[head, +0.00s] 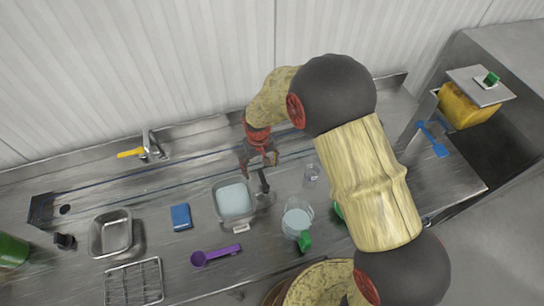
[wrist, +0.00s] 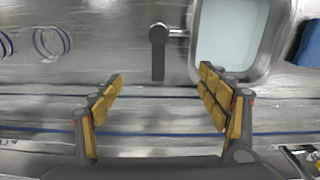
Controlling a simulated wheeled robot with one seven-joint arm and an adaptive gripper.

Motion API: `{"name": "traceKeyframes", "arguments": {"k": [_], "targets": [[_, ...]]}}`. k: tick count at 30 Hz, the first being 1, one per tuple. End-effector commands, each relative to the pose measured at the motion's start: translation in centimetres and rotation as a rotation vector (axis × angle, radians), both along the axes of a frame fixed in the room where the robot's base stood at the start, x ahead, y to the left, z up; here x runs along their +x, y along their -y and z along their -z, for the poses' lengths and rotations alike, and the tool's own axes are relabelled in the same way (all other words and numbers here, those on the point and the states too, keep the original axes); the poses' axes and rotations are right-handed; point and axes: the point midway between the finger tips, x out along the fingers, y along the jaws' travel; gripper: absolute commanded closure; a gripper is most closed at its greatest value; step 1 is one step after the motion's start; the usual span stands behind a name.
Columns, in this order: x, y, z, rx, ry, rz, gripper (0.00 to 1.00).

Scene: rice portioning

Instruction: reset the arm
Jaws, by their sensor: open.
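My gripper (head: 259,160) hangs over the back of the steel counter, behind a container (head: 235,216) with pale blue-white contents. In the wrist view my gripper (wrist: 163,92) is open, its two yellow-padded fingers wide apart with nothing between them. Below the fingers lies bare counter with blue-edged lines. My arm hides part of the counter on the right.
A clear jug (head: 294,216), a small glass (head: 312,175), a purple scoop (head: 215,254) and a blue sponge (head: 180,217) sit nearby. A metal tray (head: 128,235) and wire rack (head: 134,284) are left. A faucet (head: 150,142) and wall stand behind. A yellow bin (head: 464,107) is right.

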Motion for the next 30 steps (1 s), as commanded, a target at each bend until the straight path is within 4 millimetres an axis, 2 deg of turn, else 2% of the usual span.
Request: {"name": "traceKeyframes", "arguments": {"k": [8, 11, 14, 18, 23, 30], "targets": [[-0.2, 0.1, 0.0, -0.004, -0.009, -0.006, 0.24], [-1.8, 0.8, 0.5, -0.02, -0.048, -0.012, 0.24], [-4.4, 1.9, 0.5, -0.042, -0.102, -0.019, 0.24], [-7.4, 3.8, -2.7, -0.05, -0.127, -0.019, 0.24], [-9.5, 6.2, -6.3, -0.041, -0.11, 0.004, 0.24], [-13.5, 10.8, -11.6, -0.006, -0.019, 0.071, 0.24]]}}
